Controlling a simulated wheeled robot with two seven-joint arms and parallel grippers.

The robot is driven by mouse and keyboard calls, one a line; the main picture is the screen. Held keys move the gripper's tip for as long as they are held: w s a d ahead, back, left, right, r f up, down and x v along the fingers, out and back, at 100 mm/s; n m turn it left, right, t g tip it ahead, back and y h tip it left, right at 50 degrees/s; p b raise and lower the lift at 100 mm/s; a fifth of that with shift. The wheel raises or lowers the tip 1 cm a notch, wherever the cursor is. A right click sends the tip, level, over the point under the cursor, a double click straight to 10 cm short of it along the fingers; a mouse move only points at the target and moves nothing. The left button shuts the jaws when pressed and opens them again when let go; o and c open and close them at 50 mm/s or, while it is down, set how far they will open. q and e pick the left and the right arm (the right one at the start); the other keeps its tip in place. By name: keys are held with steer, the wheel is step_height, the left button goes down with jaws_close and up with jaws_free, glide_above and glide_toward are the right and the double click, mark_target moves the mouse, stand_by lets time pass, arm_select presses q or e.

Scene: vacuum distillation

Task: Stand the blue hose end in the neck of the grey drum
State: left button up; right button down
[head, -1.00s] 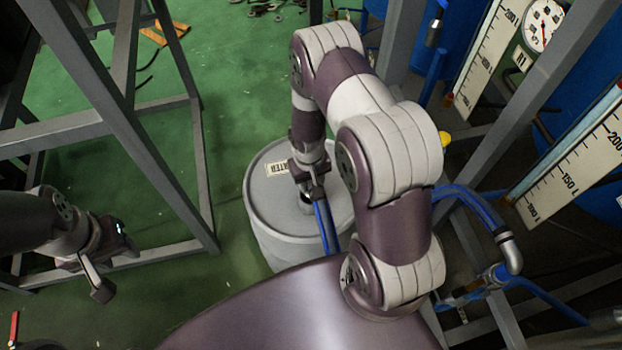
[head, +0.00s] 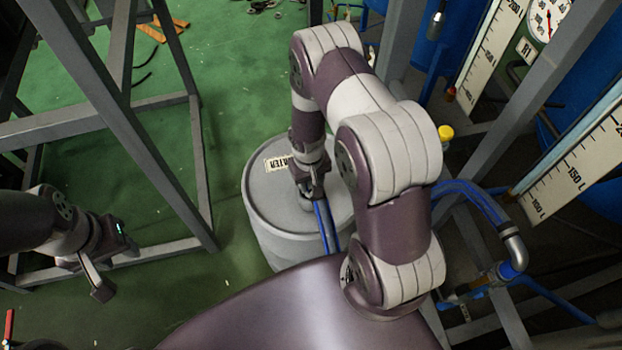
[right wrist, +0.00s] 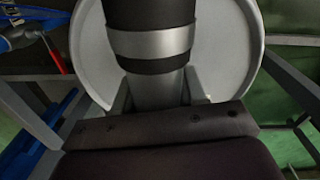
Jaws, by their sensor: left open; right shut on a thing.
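The grey drum (head: 265,205) stands on the green floor under my right arm, with a label on its lid. My right gripper (head: 309,196) is over the lid, shut on the blue hose end. The blue hose (head: 326,228) runs down from the gripper across the drum's near side. In the right wrist view, the hose end (right wrist: 150,48) is a dark cylinder with a silver band, in front of the round drum lid (right wrist: 232,60). The drum's neck is mostly hidden, so I cannot tell whether the end is inside it. My left gripper (head: 98,280) is open and empty at the left.
Grey steel frames (head: 150,150) stand left of the drum. At the right are blue tanks, level scales (head: 575,165), a dial gauge (head: 548,18) and blue piping (head: 475,200). The green floor (head: 230,90) behind the drum is mostly clear.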

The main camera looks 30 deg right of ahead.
steer(key=shift+f+b, duration=0.9)
steer(key=shift+f, duration=0.2)
steer(key=c, duration=0.6)
jaws_free()
steer(key=shift+o, duration=0.2)
steer(key=r, duration=0.4)
steer(key=r+p, duration=0.1)
steer(key=r, duration=0.7)
steer(key=shift+a+r+p, duration=0.3)
steer(key=shift+r+p, duration=0.1)
